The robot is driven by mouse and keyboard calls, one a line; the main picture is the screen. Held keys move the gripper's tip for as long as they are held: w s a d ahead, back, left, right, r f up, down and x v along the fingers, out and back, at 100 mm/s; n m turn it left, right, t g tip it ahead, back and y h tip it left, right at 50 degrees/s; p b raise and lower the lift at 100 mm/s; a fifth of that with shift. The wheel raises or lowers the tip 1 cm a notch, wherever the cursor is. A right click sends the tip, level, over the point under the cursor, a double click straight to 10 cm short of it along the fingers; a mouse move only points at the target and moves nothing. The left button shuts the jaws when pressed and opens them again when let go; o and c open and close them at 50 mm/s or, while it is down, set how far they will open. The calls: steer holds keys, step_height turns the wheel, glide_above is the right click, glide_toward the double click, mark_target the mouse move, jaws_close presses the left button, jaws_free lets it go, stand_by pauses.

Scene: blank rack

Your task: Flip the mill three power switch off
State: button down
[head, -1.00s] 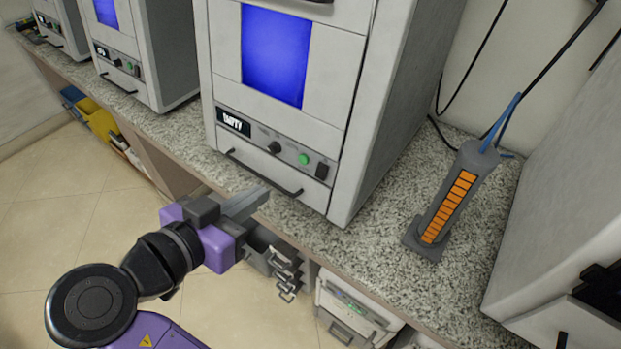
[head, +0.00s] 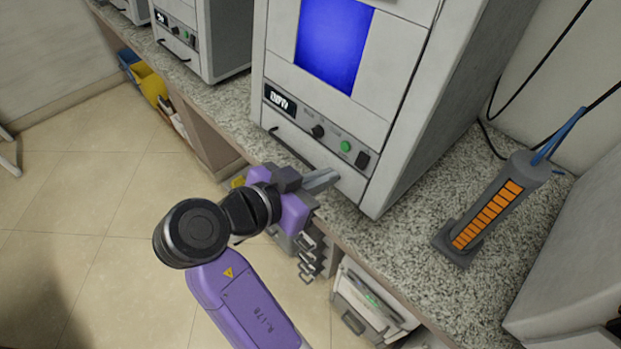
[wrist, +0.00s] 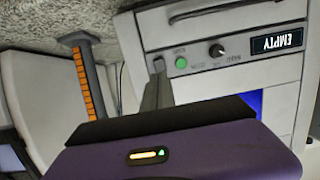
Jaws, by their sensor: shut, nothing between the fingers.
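The nearest mill is a grey-white cabinet (head: 290,75) with a lit blue window, standing on the speckled counter. Its control strip has a small display, a black knob (head: 318,131), a green button (head: 346,146) and a dark rocker switch (head: 362,159) at the right end. No mill number is readable. My gripper (head: 334,176) is shut and empty, just in front of the panel, below and left of the switch. In the wrist view the closed fingers (wrist: 158,88) point at the switch (wrist: 158,64), partly overlapping it from this angle; contact cannot be told. The display reads EMPTY (wrist: 277,42) there.
A bar handle (head: 290,148) sits under the display, left of my gripper. A grey post with orange bars (head: 490,215) stands right of the mill. Two similar cabinets (head: 200,40) stand further left. Drawers and a bin lie below the counter edge.

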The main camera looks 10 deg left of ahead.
mark_target(359, 166)
steer(key=p+x, duration=0.1)
steer(key=x, duration=0.7)
steer(key=shift+f, duration=0.1)
steer(key=shift+w+d+f+t+b, duration=0.15)
steer(key=shift+f+t+b, duration=0.2)
steer(key=shift+b, duration=0.9)
steer(key=t+h+b, duration=0.1)
steer(key=b, duration=0.2)
steer(key=f+t+h+b, duration=0.1)
steer(key=b, duration=0.2)
steer(key=shift+w+d+b, duration=0.2)
steer(key=shift+d+b, duration=0.05)
steer(key=shift+b, duration=0.15)
steer(key=shift+r, duration=0.3)
steer(key=v, duration=0.8)
steer(key=shift+s+a, duration=0.2)
steer(key=shift+a, duration=0.25)
